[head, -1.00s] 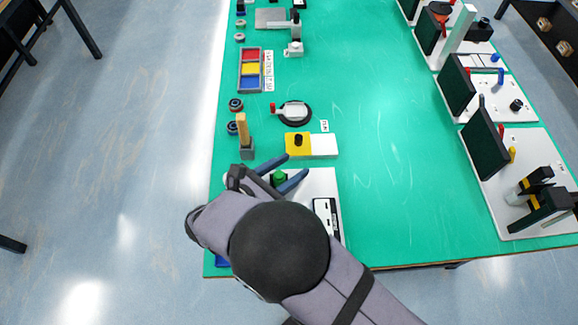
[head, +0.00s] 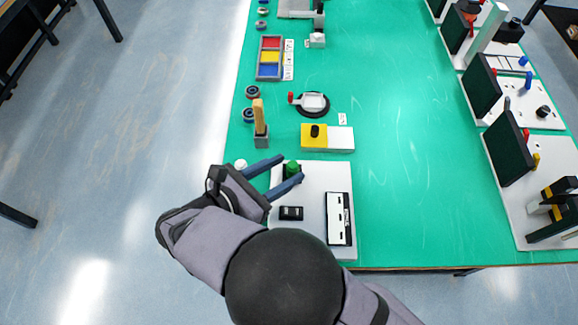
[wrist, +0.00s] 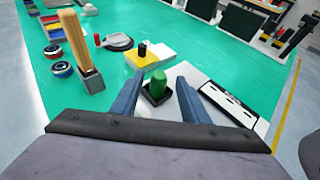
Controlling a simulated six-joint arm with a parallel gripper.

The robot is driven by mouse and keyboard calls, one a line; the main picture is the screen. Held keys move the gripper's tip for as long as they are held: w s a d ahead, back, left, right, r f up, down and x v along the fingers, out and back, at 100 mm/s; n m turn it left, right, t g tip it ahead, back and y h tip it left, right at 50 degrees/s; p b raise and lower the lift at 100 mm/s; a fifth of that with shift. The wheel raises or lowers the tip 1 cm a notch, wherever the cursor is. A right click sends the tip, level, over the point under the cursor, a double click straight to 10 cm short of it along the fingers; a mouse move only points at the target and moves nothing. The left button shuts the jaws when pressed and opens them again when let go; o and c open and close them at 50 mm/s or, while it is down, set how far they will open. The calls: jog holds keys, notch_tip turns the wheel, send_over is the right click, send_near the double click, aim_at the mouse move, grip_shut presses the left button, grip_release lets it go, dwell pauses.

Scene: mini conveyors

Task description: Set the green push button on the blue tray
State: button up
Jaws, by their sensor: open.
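The green push button (head: 292,168) stands upright in a black square base on a white board (head: 312,228). In the wrist view, the button (wrist: 157,84) is between the two blue fingers. My gripper (head: 291,167) is open, with one finger on each side of the button; I cannot tell whether they touch it. The fingers also show in the wrist view (wrist: 160,95). A grey tray (head: 283,58) farther back has red, yellow and blue compartments.
A wooden-handled tool (head: 259,115) stands upright in a grey block beyond my gripper. A yellow and white block (head: 340,139) lies behind the board. A black switch (head: 291,213) and a white-labelled panel (head: 339,218) are on the board. The green table's middle is clear.

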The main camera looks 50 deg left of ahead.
aim_at(295, 163)
dwell(0.4)
jog(key=w+d+r+m+g+h+p, duration=0.25)
jog(key=w+r+p, duration=0.25)
jog(key=w+r, duration=0.25)
jog(key=d+f+g, duration=0.1)
jog(key=g, duration=0.2)
jog(key=d+f+g+p, duration=0.1)
jog(key=g, duration=0.3)
jog(key=s+d+f+g+h+p, duration=0.1)
jog(key=f+g, duration=0.1)
jog(key=g, duration=0.2)
jog(key=shift+d+f, duration=0.1)
jog(key=shift+d, duration=0.25)
jog(key=a+r+g+y, duration=0.3)
jog(key=a+g+y, duration=0.2)
jog(key=a, duration=0.1)
jog(key=shift+t+h, duration=0.25)
jog(key=shift+d+p+x, duration=0.15)
jog(key=shift+p+x, duration=0.9)
jog(key=shift+x, duration=0.75)
jog(key=shift+d+p+x, duration=0.15)
jog(key=shift+p+x, duration=0.85)
jog(key=shift+x, duration=0.75)
jog(key=shift+w, duration=0.1)
jog(key=shift+a, duration=0.1)
grip_shut()
